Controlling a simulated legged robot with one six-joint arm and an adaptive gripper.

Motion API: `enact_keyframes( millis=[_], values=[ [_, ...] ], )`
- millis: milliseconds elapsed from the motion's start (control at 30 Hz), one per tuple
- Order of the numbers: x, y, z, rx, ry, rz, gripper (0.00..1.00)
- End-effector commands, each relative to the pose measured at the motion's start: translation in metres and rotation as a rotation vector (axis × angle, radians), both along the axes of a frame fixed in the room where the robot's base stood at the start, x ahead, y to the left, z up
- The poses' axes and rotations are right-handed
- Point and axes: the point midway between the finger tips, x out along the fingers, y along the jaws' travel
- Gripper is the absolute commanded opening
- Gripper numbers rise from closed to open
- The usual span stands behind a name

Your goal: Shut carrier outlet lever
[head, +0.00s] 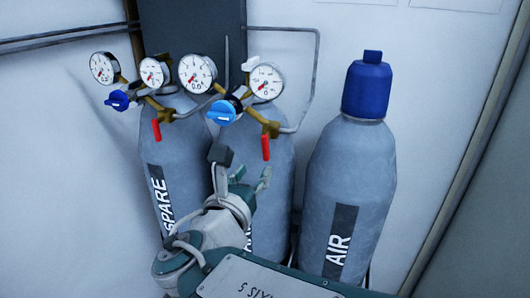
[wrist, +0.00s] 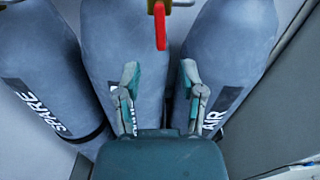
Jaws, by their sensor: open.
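The middle cylinder (head: 277,160) carries a regulator with two gauges, a light-blue knob (head: 222,112) and a red outlet lever (head: 266,147) that hangs down from a brass valve. Its label is mostly hidden behind my arm, so I cannot read it as carrier. The red lever also shows at the top of the wrist view (wrist: 160,25), pointing down. My gripper (head: 251,177) is open and empty in front of this cylinder, below the lever and apart from it. In the wrist view, its two fingers (wrist: 160,74) stand apart, with the lever above the gap.
The SPARE cylinder (head: 165,180) at left has its own regulator, dark-blue knob (head: 118,100) and hanging red lever (head: 156,130). The AIR cylinder (head: 350,180) at right wears a blue cap (head: 367,88). A grey pipe (head: 318,70) runs behind the middle regulator.

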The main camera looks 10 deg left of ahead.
Motion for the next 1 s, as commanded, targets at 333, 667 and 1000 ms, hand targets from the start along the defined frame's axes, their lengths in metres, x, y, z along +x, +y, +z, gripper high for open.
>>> enact_keyframes(
  millis=[333,667,1000],
  values=[
    [0.061,-0.005,-0.001,0.0,0.003,-0.003,0.51],
    [0.074,-0.006,-0.001,0.001,0.002,0.0,0.51],
    [0.074,-0.006,-0.001,0.001,0.002,0.0,0.0]
  ],
)
